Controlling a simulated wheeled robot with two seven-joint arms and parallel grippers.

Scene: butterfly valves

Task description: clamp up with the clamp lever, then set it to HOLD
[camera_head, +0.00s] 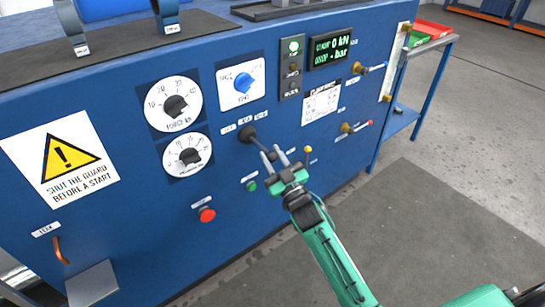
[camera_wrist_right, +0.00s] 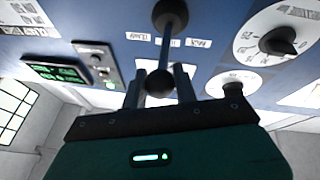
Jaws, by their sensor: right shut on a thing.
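The clamp lever (camera_head: 257,143) is a dark rod on a round black hub on the blue panel, with small white tags above it. It points down and to the right in the head view. My right gripper (camera_head: 269,154) is at its free end, shut on the lever's dark ball knob. In the right wrist view the rod of the lever (camera_wrist_right: 171,45) runs from the hub to the ball knob between the fingers of my right gripper (camera_wrist_right: 160,85). The lettering on the tags is hard to read. My left gripper is not in view.
The green display (camera_head: 332,48) reads 0 kN above a bar line. A green lamp (camera_head: 293,46) is lit beside it. Open floor lies right.

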